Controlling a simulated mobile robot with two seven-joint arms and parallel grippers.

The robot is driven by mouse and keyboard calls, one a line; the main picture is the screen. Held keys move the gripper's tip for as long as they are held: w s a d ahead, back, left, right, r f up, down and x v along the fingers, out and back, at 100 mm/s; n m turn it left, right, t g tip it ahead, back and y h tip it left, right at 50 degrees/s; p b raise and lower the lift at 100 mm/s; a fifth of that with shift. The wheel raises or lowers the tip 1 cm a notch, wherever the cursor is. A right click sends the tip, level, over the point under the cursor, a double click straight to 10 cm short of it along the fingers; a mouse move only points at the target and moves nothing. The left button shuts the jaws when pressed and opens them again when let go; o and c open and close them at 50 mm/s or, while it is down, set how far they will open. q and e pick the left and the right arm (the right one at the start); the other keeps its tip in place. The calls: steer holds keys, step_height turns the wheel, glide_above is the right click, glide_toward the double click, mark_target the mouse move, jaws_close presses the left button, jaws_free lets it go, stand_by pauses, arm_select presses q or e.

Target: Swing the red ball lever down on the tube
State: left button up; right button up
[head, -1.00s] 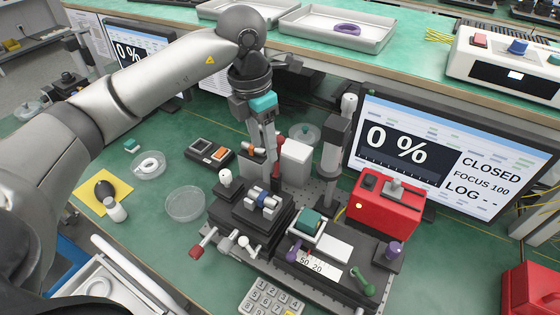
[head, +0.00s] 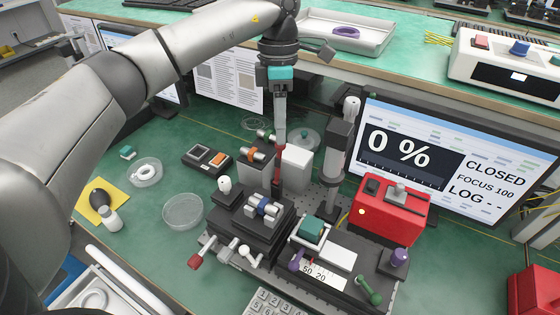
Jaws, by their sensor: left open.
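The tube (head: 264,207), a short metallic cylinder with a blue band, lies in the holder on the black stage (head: 248,228). My left gripper (head: 280,148) points down behind the stage and above the tube in the picture. It is open, with its fingers seen nearly edge-on. A red part (head: 279,151) shows at its fingertips, on top of a thin upright behind the tube. It may be the red ball of the lever; the fingers partly hide it, and I cannot tell whether they touch it. My right gripper is not in view.
A grey block with an orange-banded cylinder (head: 256,154) stands left of the fingers, and a white block (head: 296,168) stands right. A dark post (head: 333,160) and red box (head: 386,211) are further right. The monitor (head: 440,165) reads 0 % and CLOSED.

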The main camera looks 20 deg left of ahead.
mark_target(280, 162)
arm_select(q)
steer(key=f, duration=0.6)
steer(key=s+f, duration=0.1)
steer(key=f, duration=0.2)
steer(key=shift+s+d+f, duration=0.1)
steer(key=shift+d, duration=0.25)
steer(key=shift+c, duration=0.4)
jaws_close()
stand_by(0.5)
